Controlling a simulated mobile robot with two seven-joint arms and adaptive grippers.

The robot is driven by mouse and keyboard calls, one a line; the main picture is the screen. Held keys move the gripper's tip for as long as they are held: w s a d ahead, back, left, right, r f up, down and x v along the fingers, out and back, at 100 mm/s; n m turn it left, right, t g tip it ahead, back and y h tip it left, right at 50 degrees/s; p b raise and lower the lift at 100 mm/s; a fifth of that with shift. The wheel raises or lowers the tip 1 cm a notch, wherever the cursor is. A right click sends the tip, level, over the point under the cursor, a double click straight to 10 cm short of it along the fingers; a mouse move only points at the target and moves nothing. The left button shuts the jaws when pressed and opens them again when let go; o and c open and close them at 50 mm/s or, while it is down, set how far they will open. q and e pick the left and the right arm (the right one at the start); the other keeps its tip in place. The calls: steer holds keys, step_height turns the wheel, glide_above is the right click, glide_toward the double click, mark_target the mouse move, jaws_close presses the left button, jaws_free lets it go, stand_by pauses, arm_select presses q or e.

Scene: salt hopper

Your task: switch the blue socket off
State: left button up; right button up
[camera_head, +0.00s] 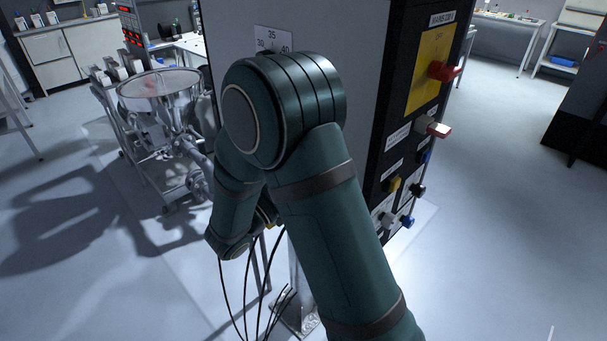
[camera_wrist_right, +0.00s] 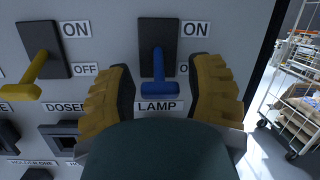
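In the right wrist view a blue lever (camera_wrist_right: 158,72) sits on a dark switch plate above a LAMP label. ON is printed at upper right of the plate, and a partly covered OFF label lies below it. The lever's handle hangs down, its bar end just above the LAMP label. My right gripper (camera_wrist_right: 160,100) is open, its yellow ridged fingers on either side of the blue lever, with gaps visible; contact cannot be seen. In the head view my right arm hides most of this gripper. My left gripper is not in view. No blue thing is visibly marked as a socket.
A yellow lever (camera_wrist_right: 32,75) above the DOSER label is left of the blue one. Dark sockets (camera_wrist_right: 75,137) lie below. A cabinet (camera_head: 395,120) carries a red mains handle (camera_head: 444,71) and blue parts (camera_head: 406,221). A metal hopper (camera_head: 160,90) stands left. Open floor lies right.

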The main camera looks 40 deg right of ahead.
stand_by(0.3)
steer(key=v, duration=1.2)
steer(key=shift+w, duration=0.1)
steer(key=shift+f, duration=0.1)
